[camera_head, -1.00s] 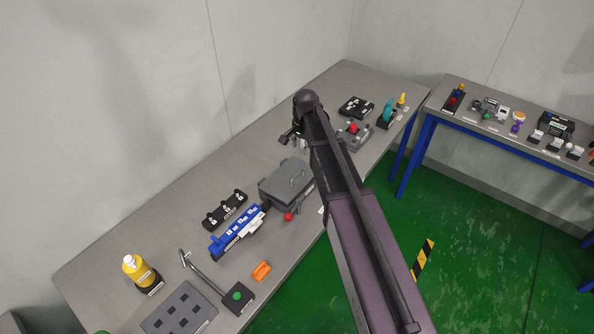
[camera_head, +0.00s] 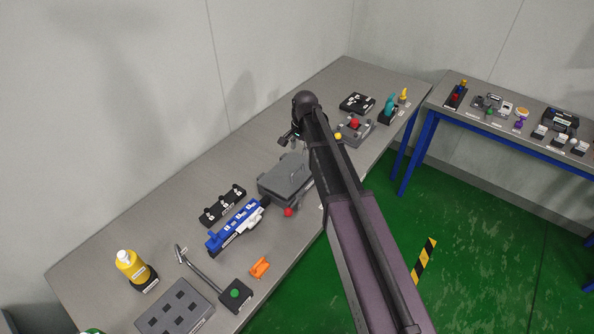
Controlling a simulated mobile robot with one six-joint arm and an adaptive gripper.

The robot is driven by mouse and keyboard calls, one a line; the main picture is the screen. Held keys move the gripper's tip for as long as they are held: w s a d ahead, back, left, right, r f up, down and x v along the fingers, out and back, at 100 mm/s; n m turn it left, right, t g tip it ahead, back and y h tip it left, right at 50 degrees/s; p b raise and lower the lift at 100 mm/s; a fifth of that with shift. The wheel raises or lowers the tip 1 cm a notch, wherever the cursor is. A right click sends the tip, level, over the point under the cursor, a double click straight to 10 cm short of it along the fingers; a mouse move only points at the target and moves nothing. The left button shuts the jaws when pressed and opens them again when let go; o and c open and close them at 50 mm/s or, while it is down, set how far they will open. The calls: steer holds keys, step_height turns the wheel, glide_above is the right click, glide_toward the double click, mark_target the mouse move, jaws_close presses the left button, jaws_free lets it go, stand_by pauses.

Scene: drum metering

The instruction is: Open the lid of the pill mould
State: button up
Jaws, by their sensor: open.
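A grey box with a flat lid (camera_head: 284,178), which looks like the pill mould, sits mid-table, its right side partly hidden by my arm. The lid looks shut. A red ball knob (camera_head: 288,212) is at its front. My gripper (camera_head: 287,139) is beyond the box, above the table, mostly hidden behind the arm's end. Its dark fingers stick out to the left, apart from the box. It is open, and I see nothing held in it.
Near the box are a black strip (camera_head: 222,206), a blue device (camera_head: 235,227) and an orange piece (camera_head: 259,267). A yellow bottle (camera_head: 131,266) and a dark holed tray (camera_head: 174,308) stand nearer. A red-knobbed device (camera_head: 354,129) is right of the arm.

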mark_target(297, 169)
steer(key=shift+w+a+f+b, duration=0.1)
steer(key=shift+f+b, duration=1.4)
steer(key=shift+f, duration=0.1)
steer(key=shift+w+a+f+b, duration=0.1)
steer(key=shift+a+f+b, duration=0.05)
steer(key=shift+f+b, duration=1.45)
steer(key=shift+w+a+f+b, duration=0.1)
steer(key=shift+f+b, duration=1.35)
steer(key=shift+f, duration=0.2)
jaws_close()
